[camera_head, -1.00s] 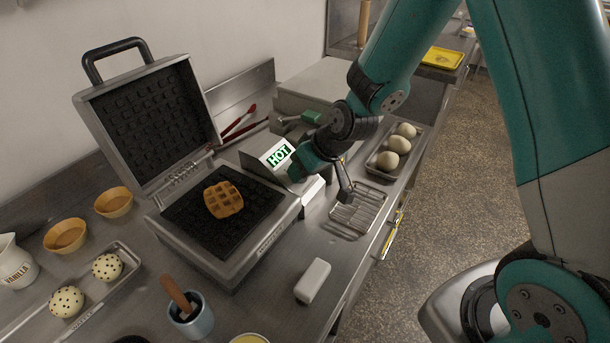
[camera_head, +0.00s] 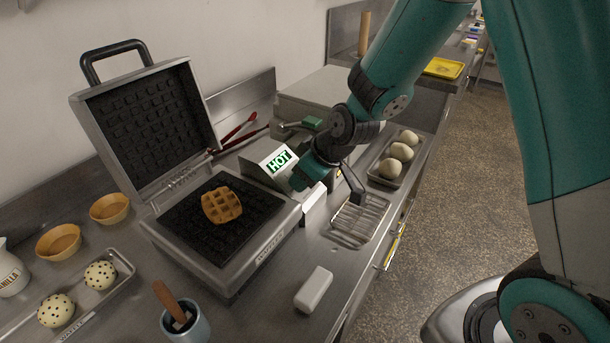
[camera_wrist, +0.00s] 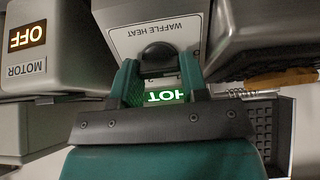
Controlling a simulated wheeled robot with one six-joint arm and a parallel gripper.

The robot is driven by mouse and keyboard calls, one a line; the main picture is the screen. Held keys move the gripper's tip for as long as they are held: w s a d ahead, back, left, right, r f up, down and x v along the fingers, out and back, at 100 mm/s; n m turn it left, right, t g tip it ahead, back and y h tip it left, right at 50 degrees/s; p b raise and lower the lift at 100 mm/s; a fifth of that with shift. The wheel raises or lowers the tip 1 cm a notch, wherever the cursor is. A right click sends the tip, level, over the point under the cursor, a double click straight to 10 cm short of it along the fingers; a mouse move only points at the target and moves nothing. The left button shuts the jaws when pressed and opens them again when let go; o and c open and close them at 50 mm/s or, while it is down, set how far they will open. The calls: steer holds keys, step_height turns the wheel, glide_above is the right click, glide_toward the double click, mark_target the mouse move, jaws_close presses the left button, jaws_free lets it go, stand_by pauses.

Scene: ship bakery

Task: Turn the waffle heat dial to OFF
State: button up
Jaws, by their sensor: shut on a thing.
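The waffle heat control box (camera_head: 262,153) stands just behind the waffle iron (camera_head: 222,262). Its green lit sign (camera_head: 280,160) reads HOT. In the wrist view the panel marked WAFFLE HEAT (camera_wrist: 170,27) appears upside down, with a dark round dial (camera_wrist: 158,50) on it and the HOT sign (camera_wrist: 166,96) between my fingers. My gripper (camera_wrist: 159,68) is shut on the dial, one finger on each side. In the head view my gripper (camera_head: 302,178) is against the box's front, and the dial is hidden behind it. The dial's pointer cannot be made out.
The waffle iron is open with a waffle (camera_head: 221,205) on its plate. A box marked MOTOR (camera_wrist: 27,68) with an OFF sign stands beside the panel. Near my arm are a wire rack (camera_head: 358,220) and a tray of dough balls (camera_head: 391,169). A white block (camera_head: 313,290) lies in front.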

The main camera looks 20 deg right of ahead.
steer(key=o, duration=0.9)
steer(key=v, duration=1.7)
steer(key=shift+d+r+b, duration=0.1)
steer(key=shift+r+b, duration=0.1)
steer(key=shift+b, duration=0.1)
steer(key=shift+s, duration=0.1)
steer(key=s+a+g, duration=0.1)
steer(key=s+a, duration=0.2)
steer(key=s, duration=0.2)
steer(key=s+a+g, duration=0.2)
steer(key=s+a, duration=0.1)
steer(key=s, duration=0.3)
steer(key=s+a+r+g, duration=0.1)
steer(key=s+a+g, duration=0.1)
steer(key=s, duration=0.4)
steer(key=shift+s+a, duration=0.15)
steer(key=shift+a, duration=0.7)
